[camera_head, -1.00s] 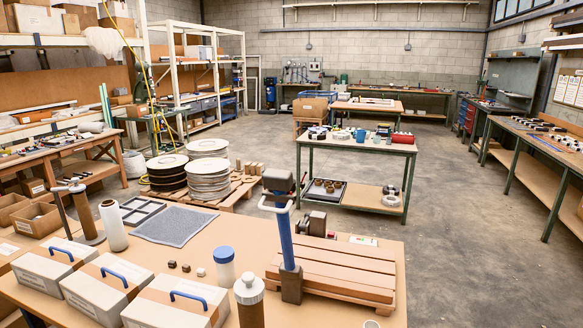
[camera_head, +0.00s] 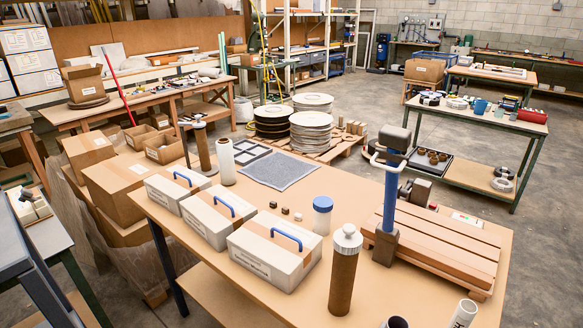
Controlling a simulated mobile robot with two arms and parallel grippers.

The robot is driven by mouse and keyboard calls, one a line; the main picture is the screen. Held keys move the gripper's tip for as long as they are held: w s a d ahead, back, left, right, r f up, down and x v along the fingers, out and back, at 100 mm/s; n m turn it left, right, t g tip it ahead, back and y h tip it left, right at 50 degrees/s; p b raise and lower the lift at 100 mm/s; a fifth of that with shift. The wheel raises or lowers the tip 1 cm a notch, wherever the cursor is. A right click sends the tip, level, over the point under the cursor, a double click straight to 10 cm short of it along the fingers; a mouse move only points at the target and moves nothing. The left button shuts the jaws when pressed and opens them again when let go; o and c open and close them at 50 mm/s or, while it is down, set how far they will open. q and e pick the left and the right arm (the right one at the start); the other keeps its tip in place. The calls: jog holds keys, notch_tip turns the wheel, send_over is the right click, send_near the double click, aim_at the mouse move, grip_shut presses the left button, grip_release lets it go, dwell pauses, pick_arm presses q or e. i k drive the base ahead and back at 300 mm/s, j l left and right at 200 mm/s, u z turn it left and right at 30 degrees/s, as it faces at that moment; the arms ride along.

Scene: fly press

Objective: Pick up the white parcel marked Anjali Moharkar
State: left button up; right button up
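Three white parcels with brown tape bands and blue handles stand in a row on the table (camera_head: 400,262). The nearest parcel (camera_head: 262,266) has a printed label on its front side. The middle parcel (camera_head: 205,232) and the far-left parcel (camera_head: 165,199) also bear labels. The print is too small to read, so I cannot tell which one is marked Anjali Moharkar. All three rest apart from any gripper. Neither my left nor my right gripper shows in the head view.
A blue-columned press (camera_head: 390,195) stands by a slatted wooden board (camera_head: 445,255). A brown bottle (camera_head: 343,275), a blue-lidded jar (camera_head: 322,215), a white roll (camera_head: 226,161) and a grey mat (camera_head: 278,170) share the table. Brown cartons (camera_head: 113,188) stand left of it.

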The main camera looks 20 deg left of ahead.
aim_at(214, 213)
jog(key=k+j+u, duration=0.1)
jog(key=j, duration=0.3)
jog(key=k+j+u, duration=0.1)
jog(key=j, duration=0.35)
jog(key=k+j+u, duration=0.1)
jog(key=j, duration=0.3)
jog(key=k+j+u, duration=0.1)
jog(key=j, duration=0.35)
